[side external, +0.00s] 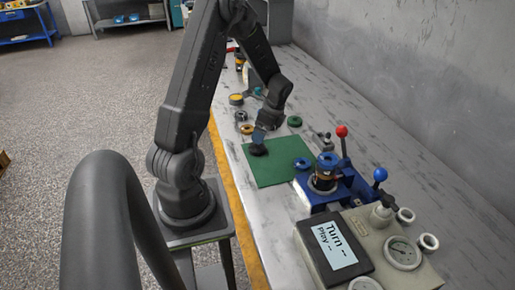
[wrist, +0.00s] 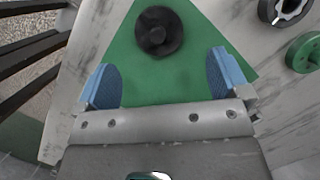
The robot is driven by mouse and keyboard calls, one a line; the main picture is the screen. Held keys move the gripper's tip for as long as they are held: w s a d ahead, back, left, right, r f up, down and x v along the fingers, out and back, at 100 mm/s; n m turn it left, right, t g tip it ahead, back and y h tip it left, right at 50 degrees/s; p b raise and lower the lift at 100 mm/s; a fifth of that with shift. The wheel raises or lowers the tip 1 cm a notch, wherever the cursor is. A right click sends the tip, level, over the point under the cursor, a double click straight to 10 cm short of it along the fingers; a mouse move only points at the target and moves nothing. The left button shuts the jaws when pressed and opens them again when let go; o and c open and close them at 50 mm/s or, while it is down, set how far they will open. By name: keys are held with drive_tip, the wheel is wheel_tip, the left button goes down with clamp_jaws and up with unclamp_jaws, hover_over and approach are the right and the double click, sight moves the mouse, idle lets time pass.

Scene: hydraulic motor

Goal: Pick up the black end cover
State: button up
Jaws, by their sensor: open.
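The black end cover (wrist: 158,30) is a round dark disc with a raised centre. It lies on the green mat (wrist: 140,75), ahead of my gripper in the wrist view. My gripper (wrist: 165,70) is open, with its two blue finger pads wide apart and nothing between them. In the side view the black end cover (side external: 257,150) shows on the left part of the mat, just below my gripper (side external: 259,136). The side view is too small to tell whether the fingers touch it.
A blue ring (side external: 302,164) lies at the mat's right edge, beside the blue fixture (side external: 345,190) holding a motor body (side external: 325,172). Red-knobbed (side external: 342,131) and blue-knobbed levers (side external: 380,175) stand up there. Green (side external: 294,121) and yellow (side external: 247,129) rings lie beyond the mat.

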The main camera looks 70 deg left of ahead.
sight(257, 147)
drive_tip(key=shift+x, duration=3.5)
drive_tip(key=shift+s, duration=0.15)
drive_tip(key=shift+r, duration=0.1)
drive_tip(key=shift+c, duration=0.2)
drive_tip(key=c, duration=1.1)
